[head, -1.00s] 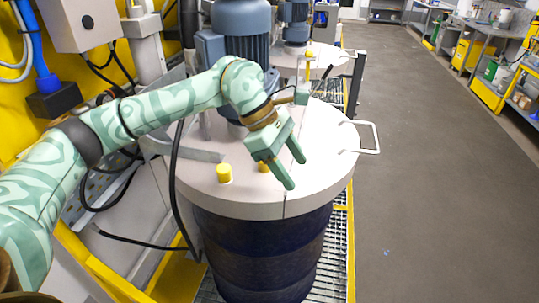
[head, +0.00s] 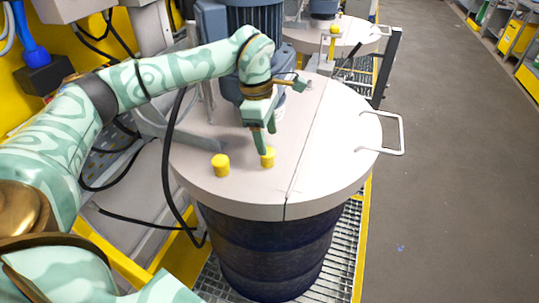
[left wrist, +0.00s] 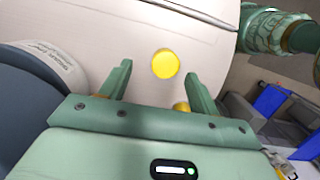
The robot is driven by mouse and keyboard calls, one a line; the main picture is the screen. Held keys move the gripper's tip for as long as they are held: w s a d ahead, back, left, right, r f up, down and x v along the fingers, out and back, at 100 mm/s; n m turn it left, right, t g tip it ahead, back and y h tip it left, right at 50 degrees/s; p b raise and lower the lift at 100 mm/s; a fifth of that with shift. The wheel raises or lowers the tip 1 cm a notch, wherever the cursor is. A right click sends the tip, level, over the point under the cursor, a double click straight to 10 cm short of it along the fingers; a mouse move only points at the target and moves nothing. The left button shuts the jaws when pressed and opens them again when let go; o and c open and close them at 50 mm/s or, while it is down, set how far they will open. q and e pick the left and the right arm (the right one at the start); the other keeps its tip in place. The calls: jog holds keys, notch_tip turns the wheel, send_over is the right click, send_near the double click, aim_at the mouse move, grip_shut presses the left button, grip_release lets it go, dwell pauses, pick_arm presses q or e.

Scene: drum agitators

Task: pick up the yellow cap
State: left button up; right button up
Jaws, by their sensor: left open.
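Two short yellow caps stand on the pale round drum lid (head: 330,125) in the head view. One yellow cap (head: 268,158) is right by the fingertips of my left gripper (head: 264,141), and the other yellow cap (head: 220,166) is a little to its left. My left gripper is open and points down over the lid, holding nothing. In the left wrist view a round yellow cap (left wrist: 165,64) shows between the two fingers, apart from both. A second yellow cap (left wrist: 181,107) is partly hidden behind the gripper's body. My right gripper is not in view.
A blue-grey motor (head: 238,20) stands on the lid behind my gripper. A white handle (head: 402,134) sticks out at the lid's right. A black cable (head: 168,150) hangs at the left. A second drum lid (head: 350,38) is behind. The lid's right half is clear.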

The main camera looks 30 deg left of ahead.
aim_at(268, 157)
pick_arm(q)
jog(key=shift+s+d+f, duration=0.15)
jog(key=shift+s+f, duration=0.3)
jog(key=shift+f, duration=0.4)
jog(key=f, duration=0.2)
jog(key=shift+d+f, duration=0.25)
jog(key=shift+f, duration=0.1)
jog(key=shift+w+f, duration=0.15)
jog(key=shift+f, duration=0.35)
pick_arm(e)
jog(key=shift+r, duration=0.15)
pick_arm(q)
jog(key=shift+r, duration=0.1)
jog(key=shift+c, duration=0.3)
jog(key=c, duration=1)
pick_arm(e)
jog(key=shift+w, duration=0.1)
